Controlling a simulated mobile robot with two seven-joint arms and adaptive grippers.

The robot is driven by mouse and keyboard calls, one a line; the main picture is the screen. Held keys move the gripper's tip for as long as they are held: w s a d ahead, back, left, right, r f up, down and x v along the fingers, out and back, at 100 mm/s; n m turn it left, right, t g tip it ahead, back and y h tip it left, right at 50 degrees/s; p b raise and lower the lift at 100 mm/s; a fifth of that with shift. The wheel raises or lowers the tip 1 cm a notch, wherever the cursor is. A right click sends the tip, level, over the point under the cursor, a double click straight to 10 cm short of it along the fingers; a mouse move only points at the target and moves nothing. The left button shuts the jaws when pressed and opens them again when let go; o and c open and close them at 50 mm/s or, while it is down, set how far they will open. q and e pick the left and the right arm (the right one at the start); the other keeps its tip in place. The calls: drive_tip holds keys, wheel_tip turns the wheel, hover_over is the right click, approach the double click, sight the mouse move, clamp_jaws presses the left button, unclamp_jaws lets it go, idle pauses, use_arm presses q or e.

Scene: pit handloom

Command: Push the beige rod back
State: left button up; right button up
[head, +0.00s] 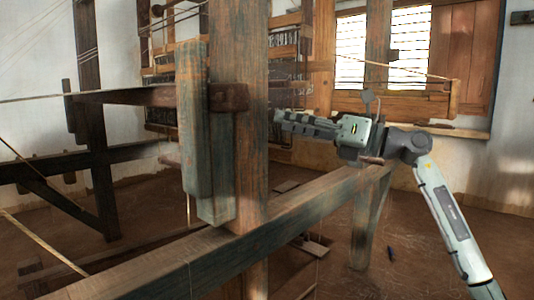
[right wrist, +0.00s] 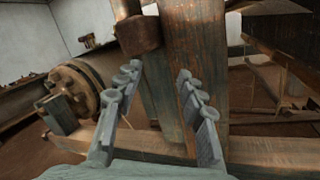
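A thin beige rod (head: 42,241) slants across the lower left of the head view. A second thin pale rod (head: 405,70) runs in front of the window at upper right. I cannot tell which is the task's rod, and neither is clear in the right wrist view. My right gripper (head: 280,118) reaches left toward the loom's thick upright post (head: 253,130). In the right wrist view, its fingers (right wrist: 157,70) are apart with nothing visible held between them, and the post (right wrist: 196,60) stands beyond. I cannot tell whether they touch it. My left gripper is not in view.
A long beam (head: 240,235) crosses below my right gripper. Two hanging wooden slats (head: 195,120) and a small block (head: 228,97) sit at the post. A round wooden drum (right wrist: 75,90) is at left in the wrist view. Open floor (head: 420,235) lies at lower right.

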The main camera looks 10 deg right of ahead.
drive_tip(key=s+a+f+m+g+y, duration=0.1)
drive_tip(key=s+a+f+g+y, duration=0.1)
drive_tip(key=s+a+f+y, duration=0.1)
drive_tip(key=s+a+f, duration=0.1)
drive_tip(key=s+a, duration=0.1)
drive_tip(key=a, duration=0.1)
drive_tip(key=shift+s+a+f, duration=0.15)
drive_tip(key=shift+s+f, duration=0.15)
drive_tip(key=shift+f, duration=0.1)
drive_tip(key=shift+r, duration=0.1)
